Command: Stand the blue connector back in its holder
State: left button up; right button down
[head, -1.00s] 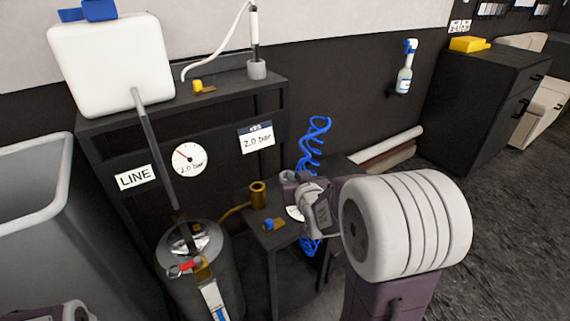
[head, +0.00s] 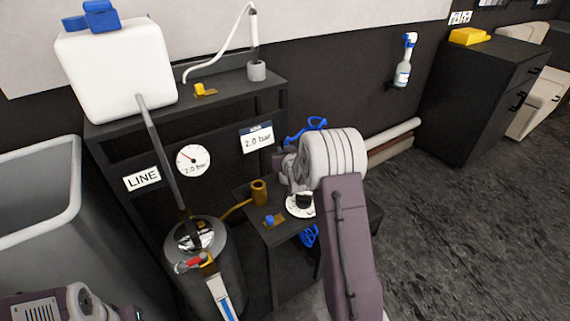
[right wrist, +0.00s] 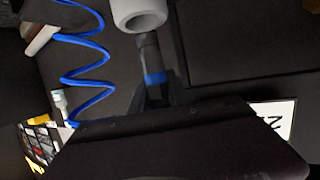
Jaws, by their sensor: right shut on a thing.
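My right gripper (right wrist: 155,95) is shut on the blue connector, a dark cylinder with a blue band (right wrist: 154,78), in the right wrist view. The connector's dark end points at a pale grey cup (right wrist: 138,14), which looks like the holder. The end overlaps the cup's rim in this view; I cannot tell whether it is inside. In the head view my right gripper (head: 294,176) is over the small dark table (head: 290,236), above a white disc (head: 293,210). My own arm hides the connector there. Of my left arm, only part shows at the bottom left, without fingers.
A blue coiled hose (right wrist: 85,62) hangs close by. A brass cup (head: 258,191) and a small blue-topped fitting (head: 269,221) stand left of my right gripper. The pressure tank (head: 203,265) is further left. A shelf (head: 225,95) rises behind.

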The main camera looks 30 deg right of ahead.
jog(key=shift+f+b, duration=1.95)
jog(key=shift+f, duration=0.55)
jog(key=c, duration=1.3)
grip_release()
jog(key=shift+r, duration=0.1)
jog(key=shift+r, duration=0.2)
jog(key=shift+s+a+r+p, duration=0.1)
jog(key=shift+s+p, duration=0.2)
jog(key=shift+p, duration=0.1)
jog(key=p+v, duration=0.2)
jog(key=v, duration=0.9)
jog(key=shift+r, duration=0.1)
jog(key=shift+s, duration=0.2)
